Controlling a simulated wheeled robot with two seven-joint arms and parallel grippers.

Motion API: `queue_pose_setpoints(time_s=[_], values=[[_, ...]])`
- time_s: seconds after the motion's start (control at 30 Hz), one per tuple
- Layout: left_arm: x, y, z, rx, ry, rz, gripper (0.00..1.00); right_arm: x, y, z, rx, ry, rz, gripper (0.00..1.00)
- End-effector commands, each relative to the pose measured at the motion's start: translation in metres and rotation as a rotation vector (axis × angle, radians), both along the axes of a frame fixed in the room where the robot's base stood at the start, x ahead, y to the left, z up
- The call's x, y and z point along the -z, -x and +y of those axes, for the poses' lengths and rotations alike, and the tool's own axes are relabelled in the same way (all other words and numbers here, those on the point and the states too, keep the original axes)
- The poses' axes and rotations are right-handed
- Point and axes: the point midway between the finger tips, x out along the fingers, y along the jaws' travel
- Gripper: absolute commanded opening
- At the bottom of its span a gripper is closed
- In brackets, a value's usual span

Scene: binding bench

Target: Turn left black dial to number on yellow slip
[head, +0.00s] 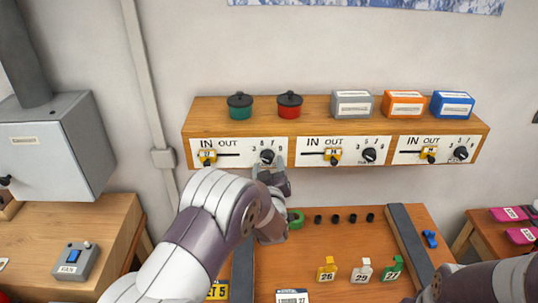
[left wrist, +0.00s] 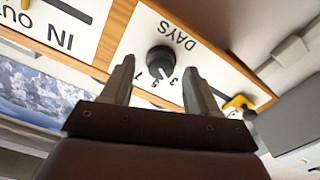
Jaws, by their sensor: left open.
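The left black dial (head: 267,156) is on the left white panel of the wooden shelf, with small numbers around it. In the left wrist view the dial (left wrist: 160,59) shows upside down, near 3, 5 and 7; I cannot tell surely where its pointer stands. My left gripper (head: 271,172) is just in front of and below the dial. Its open fingers (left wrist: 159,72) appear on either side of the dial; contact is not clear. The yellow slip (head: 217,291) lies on the bench, partly hidden by my left arm, and its visible end reads 5. My right gripper is out of view.
The middle dial (head: 370,155) and right dial (head: 460,153) sit on neighbouring panels, with yellow-tagged sliders alongside. Pots and boxes stand on the shelf (head: 320,110). Numbered tags (head: 327,269) stand on the bench. A grey box (head: 55,140) is at left.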

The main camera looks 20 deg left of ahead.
Motion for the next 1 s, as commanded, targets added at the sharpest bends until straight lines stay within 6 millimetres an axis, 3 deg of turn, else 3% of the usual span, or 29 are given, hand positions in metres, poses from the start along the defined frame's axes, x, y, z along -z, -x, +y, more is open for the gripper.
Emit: queue_pose_setpoints(time_s=[0.2,0.47,0.5,0.67,1.0], values=[[0.0,-0.021,0.006,0.0,-0.001,0.001,0.6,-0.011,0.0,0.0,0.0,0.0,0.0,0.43],[0.001,-0.023,0.007,0.0,-0.001,0.001,0.6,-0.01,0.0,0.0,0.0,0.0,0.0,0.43],[0.001,-0.023,0.006,0.001,0.0,0.002,0.57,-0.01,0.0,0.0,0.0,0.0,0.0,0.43],[0.001,-0.023,0.006,0.002,-0.001,0.002,0.04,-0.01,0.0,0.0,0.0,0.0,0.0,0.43],[0.002,-0.023,0.006,0.001,-0.039,0.012,0.04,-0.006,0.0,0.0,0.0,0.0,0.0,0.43]])
